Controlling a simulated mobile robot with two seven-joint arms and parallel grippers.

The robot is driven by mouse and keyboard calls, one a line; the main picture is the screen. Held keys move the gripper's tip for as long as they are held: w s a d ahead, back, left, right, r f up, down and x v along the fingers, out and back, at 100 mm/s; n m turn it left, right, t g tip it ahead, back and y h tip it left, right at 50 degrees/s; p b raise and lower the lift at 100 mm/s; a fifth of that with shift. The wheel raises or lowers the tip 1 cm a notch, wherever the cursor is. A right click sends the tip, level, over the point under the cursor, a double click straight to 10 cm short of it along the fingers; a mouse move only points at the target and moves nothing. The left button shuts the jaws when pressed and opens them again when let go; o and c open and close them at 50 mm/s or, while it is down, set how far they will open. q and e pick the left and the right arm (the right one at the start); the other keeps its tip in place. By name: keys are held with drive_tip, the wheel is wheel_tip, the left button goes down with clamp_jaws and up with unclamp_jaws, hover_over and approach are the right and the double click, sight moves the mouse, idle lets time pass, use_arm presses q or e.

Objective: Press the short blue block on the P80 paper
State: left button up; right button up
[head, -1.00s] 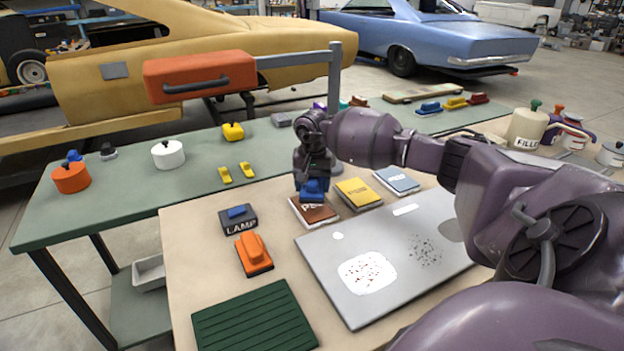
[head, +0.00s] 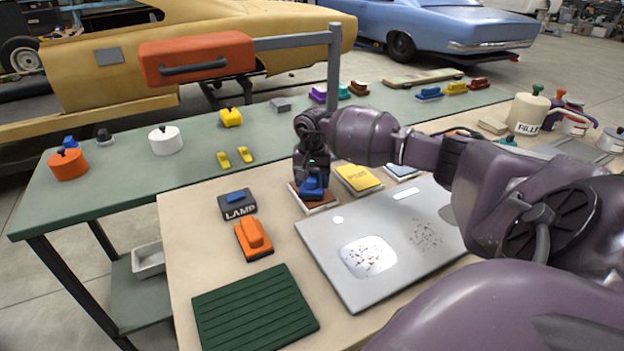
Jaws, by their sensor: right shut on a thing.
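The short blue block (head: 312,186) is in the jaws of my right gripper (head: 313,178), which points down. The block is over the brown paper pad (head: 321,206) on the tan table; whether it touches the pad I cannot tell. The gripper and block hide most of the pad and its label. Beside it lie a yellow pad (head: 360,179) and a blue pad (head: 402,171), partly hidden by my right arm. My left gripper is not in view.
A grey panel (head: 370,290) with a white patch lies right of centre. A lamp switch box (head: 238,208), an orange block (head: 254,238) and a green ribbed mat (head: 254,312) are at the left. A green bench (head: 120,200) with pots and blocks runs behind.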

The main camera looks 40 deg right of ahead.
drive_tip(key=shift+f+b, duration=0.3)
drive_tip(key=shift+f, duration=0.2)
idle(0.8)
drive_tip(key=shift+f, duration=0.15)
idle(2.1)
drive_tip(key=shift+r+p, duration=0.55)
drive_tip(key=shift+r, duration=3.1)
